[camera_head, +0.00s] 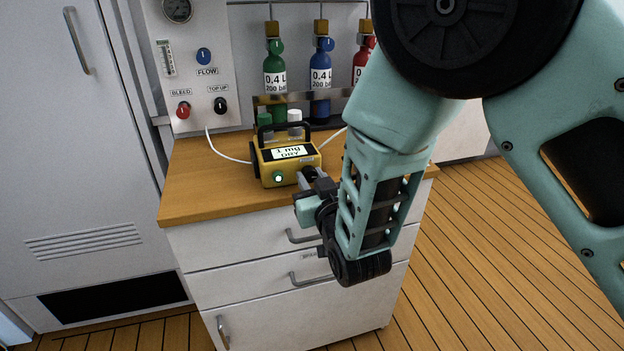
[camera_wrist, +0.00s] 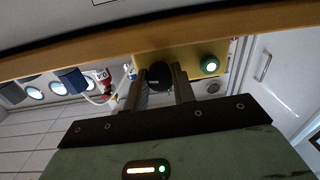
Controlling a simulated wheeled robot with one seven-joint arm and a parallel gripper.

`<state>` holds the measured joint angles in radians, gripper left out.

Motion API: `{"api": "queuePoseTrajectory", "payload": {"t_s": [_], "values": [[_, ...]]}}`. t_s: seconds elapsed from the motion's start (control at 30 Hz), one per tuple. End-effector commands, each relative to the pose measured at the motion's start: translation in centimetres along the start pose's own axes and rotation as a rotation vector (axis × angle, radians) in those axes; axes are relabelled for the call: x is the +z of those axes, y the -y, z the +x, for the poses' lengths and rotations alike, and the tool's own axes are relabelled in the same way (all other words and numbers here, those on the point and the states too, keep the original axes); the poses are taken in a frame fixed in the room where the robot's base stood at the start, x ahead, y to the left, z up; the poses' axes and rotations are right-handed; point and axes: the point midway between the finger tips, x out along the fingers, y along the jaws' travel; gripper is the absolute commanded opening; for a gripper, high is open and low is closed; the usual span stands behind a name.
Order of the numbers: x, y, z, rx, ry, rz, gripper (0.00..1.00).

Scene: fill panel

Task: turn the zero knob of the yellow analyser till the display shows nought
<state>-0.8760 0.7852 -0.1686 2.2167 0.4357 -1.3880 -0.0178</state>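The yellow analyser (camera_head: 290,170) stands on the wooden top of a cabinet, with a black handle over it. Its lit display (camera_head: 291,152) seems to read "1 mg" above "DRY". A green-lit button (camera_head: 278,177) is on its front. In the wrist view the picture is upside down and the analyser's yellow face (camera_wrist: 190,57) fills the upper middle, with the lit button (camera_wrist: 210,65) right of the black zero knob (camera_wrist: 160,75). My gripper (camera_wrist: 160,82) has one finger on each side of the knob, seemingly touching it. In the head view my gripper (camera_head: 307,179) hides the knob.
A panel (camera_head: 190,70) with a gauge and several knobs stands behind on the left. Green (camera_head: 274,75), blue (camera_head: 320,78) and red (camera_head: 362,65) cylinders stand behind the analyser. White hoses lie near it. The wooden top (camera_head: 195,190) is bare at the left.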

Motion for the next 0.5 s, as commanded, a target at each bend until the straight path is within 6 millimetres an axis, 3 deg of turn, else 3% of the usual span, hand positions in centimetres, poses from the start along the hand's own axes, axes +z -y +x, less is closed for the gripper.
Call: {"api": "queuePoseTrajectory", "payload": {"t_s": [0.5], "values": [[-0.04,0.04,-0.04,-0.003,0.014,-0.289,0.03]]}}
